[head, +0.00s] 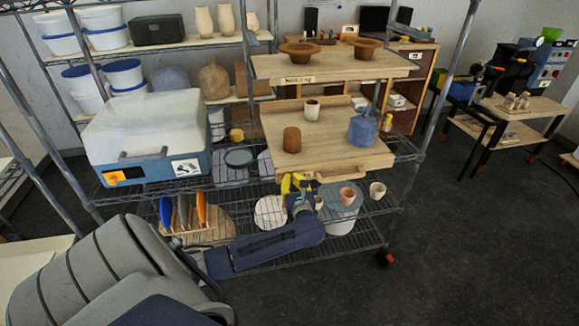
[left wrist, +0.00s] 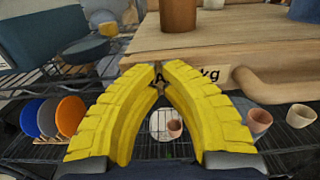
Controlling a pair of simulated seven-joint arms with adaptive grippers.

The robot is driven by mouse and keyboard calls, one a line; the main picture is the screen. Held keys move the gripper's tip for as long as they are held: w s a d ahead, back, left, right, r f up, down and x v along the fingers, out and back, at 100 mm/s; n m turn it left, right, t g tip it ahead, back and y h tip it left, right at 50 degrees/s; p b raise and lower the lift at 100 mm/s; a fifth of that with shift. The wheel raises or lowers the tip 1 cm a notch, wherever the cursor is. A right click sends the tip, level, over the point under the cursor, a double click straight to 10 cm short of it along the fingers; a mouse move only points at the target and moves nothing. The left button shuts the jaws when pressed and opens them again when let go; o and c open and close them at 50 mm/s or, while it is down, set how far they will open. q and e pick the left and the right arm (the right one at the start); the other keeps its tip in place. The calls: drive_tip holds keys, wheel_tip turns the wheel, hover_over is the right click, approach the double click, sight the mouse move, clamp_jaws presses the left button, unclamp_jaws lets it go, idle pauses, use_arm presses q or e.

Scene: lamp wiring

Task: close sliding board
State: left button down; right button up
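The pale wooden sliding board (head: 328,150) sticks out from the middle of the wire rack, below a fixed upper board. Its front edge bears a printed label ending in "kg" and a rounded wooden handle (left wrist: 275,88). A brown jar (head: 291,140), a white cup (head: 312,109) and a blue jug (head: 362,127) stand on it. My left gripper (head: 293,181) is at the board's front edge, left of the handle. In the left wrist view its yellow fingers (left wrist: 162,68) nearly meet in front of the label, with nothing clearly held. Contact with the board cannot be told. My right gripper is not in view.
The upper board (head: 335,66) carries brown bowls. A blue and white kiln-like box (head: 148,135) stands left. Small pots (head: 377,190) and coloured discs (head: 183,214) sit on the shelf below. The floor (head: 470,240) to the right is clear.

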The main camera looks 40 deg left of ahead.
use_arm(q)
drive_tip(key=v, duration=1.2)
drive_tip(key=w+d+r+m+t+h, duration=0.1)
drive_tip(key=w+d+r+m+t, duration=0.5)
drive_tip(key=m, duration=0.6)
drive_tip(key=w+d+f+m+t+h, duration=0.1)
drive_tip(key=d+f+m+t+h, duration=0.2)
drive_tip(key=f+m+t+h, duration=0.55)
drive_tip(key=s+d+f+m+g+h, duration=0.2)
drive_tip(key=f+m+g, duration=0.1)
drive_tip(key=f+m, duration=0.55)
drive_tip(key=s+d+f+m+g+h, duration=0.25)
drive_tip(key=f+m, duration=0.35)
drive_tip(key=f, duration=0.5)
drive_tip(key=s+d+f+m+g+h, duration=0.1)
drive_tip(key=d+f+m+g+h, duration=0.25)
drive_tip(key=f+m, duration=0.45)
drive_tip(key=s+a+f+m+g+y, duration=0.2)
drive_tip(key=s+f+m+g, duration=0.55)
drive_tip(key=s+f, duration=1.55)
drive_tip(key=s+d+f+g, duration=0.1)
drive_tip(key=s+f+g, duration=0.2)
drive_tip(key=s, duration=0.9)
drive_tip(key=s+f+g, duration=0.3)
drive_tip(key=s+f, duration=0.1)
drive_tip(key=s, duration=0.9)
drive_tip(key=shift+d+f+g, duration=0.25)
drive_tip(key=shift+d+g, duration=0.05)
drive_tip(key=shift+d, duration=0.1)
